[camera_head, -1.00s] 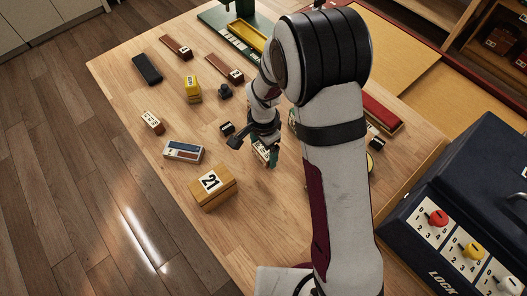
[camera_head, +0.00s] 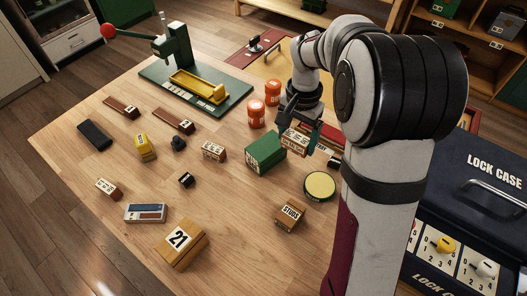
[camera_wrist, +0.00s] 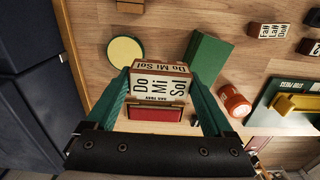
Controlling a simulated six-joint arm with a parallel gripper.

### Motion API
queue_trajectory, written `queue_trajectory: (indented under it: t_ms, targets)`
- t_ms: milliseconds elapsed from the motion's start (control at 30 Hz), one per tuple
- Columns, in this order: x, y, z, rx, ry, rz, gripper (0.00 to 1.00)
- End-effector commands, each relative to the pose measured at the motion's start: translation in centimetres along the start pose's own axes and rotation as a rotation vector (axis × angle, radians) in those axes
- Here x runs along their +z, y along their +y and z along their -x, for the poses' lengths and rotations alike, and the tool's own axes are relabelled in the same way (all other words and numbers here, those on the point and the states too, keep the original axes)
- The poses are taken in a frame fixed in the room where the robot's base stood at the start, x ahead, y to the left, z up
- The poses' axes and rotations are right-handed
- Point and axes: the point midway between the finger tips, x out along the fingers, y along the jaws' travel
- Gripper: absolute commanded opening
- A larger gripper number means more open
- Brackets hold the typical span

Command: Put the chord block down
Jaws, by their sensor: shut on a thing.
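The chord block, a wooden block with a white "Do Mi Sol" label, is between my gripper's fingers in the wrist view (camera_wrist: 158,88). My gripper (camera_wrist: 158,74) is shut on it, one green finger on each side. In the head view the block (camera_head: 294,142) shows at my gripper (camera_head: 305,135), just right of the green box (camera_head: 265,152). I cannot tell whether its underside touches the table.
A yellow-topped round tin (camera_head: 320,185), a STUDS block (camera_head: 290,215) and orange cans (camera_head: 256,114) stand around my gripper. A red box (camera_wrist: 157,113) lies close by. Another labelled block (camera_head: 214,151) stands left. The table's front middle (camera_head: 235,215) is clear.

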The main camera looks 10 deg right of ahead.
Motion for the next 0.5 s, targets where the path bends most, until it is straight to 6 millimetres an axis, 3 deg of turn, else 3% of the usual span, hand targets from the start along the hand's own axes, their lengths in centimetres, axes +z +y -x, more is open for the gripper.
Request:
queue_trajectory:
  t_ms: [33, 100, 233, 500]
  targets:
    - [-1.8, 0.3, 0.9, -0.004, 0.003, 0.0, 0.31]
    - [-3.6, 0.9, 2.0, -0.004, 0.002, 0.008, 0.31]
    - [-4.7, 0.5, 2.4, -0.003, -0.001, 0.023, 0.31]
    - [-2.5, -7.1, -2.3, -0.002, -0.002, 0.027, 0.31]
